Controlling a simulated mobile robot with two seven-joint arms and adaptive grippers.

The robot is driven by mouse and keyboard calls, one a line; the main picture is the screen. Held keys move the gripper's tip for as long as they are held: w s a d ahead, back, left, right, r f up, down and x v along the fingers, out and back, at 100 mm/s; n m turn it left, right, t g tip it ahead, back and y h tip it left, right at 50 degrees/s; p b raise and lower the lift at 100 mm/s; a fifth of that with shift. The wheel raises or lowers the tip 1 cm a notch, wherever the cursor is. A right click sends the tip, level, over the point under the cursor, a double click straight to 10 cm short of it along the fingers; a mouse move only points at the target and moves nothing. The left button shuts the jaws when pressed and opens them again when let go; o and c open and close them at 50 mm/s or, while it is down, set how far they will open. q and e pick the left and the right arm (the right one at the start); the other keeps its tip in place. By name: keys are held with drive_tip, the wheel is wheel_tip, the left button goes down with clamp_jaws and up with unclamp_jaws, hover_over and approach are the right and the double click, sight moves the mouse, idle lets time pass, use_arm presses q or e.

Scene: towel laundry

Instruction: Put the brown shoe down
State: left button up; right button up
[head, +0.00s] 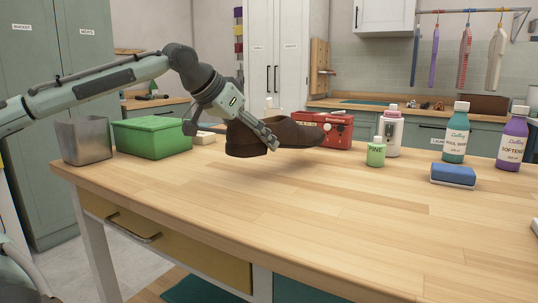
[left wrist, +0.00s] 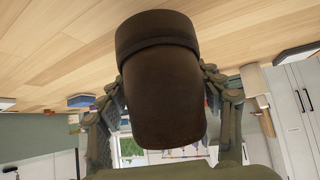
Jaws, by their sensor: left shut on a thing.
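The brown shoe (head: 250,142) is held by my left gripper (head: 270,138) over the back left part of the wooden table. The gripper is shut on the shoe, with a finger across its side. The shoe seems just above the tabletop (head: 260,195), with a soft shadow under it; whether its sole touches cannot be told for sure. In the left wrist view the shoe (left wrist: 160,85) fills the middle, between the two fingers (left wrist: 160,90). My right gripper is in neither view.
A green box (head: 152,138) and a grey metal bin (head: 83,140) stand left of the shoe. A red box (head: 333,129) is right behind it. A green PINE bottle (head: 376,153), a blue sponge (head: 453,174) and several bottles stand to the right. The front of the table is clear.

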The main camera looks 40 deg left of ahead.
use_arm(q)
drive_tip(key=w, duration=0.1)
drive_tip(key=w+f+p, duration=0.1)
drive_tip(key=w+p, duration=0.1)
drive_tip(key=shift+w+d+f, duration=0.2)
drive_tip(key=shift+f, duration=0.45)
wheel_tip(320, 180, down, 3)
drive_tip(key=shift+f+b, duration=0.2)
drive_tip(key=shift+b, duration=0.6)
drive_tip(key=shift+f, duration=0.1)
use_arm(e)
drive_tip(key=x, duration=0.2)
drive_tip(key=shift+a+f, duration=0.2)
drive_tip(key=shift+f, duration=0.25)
use_arm(q)
drive_tip(key=o, duration=1.5)
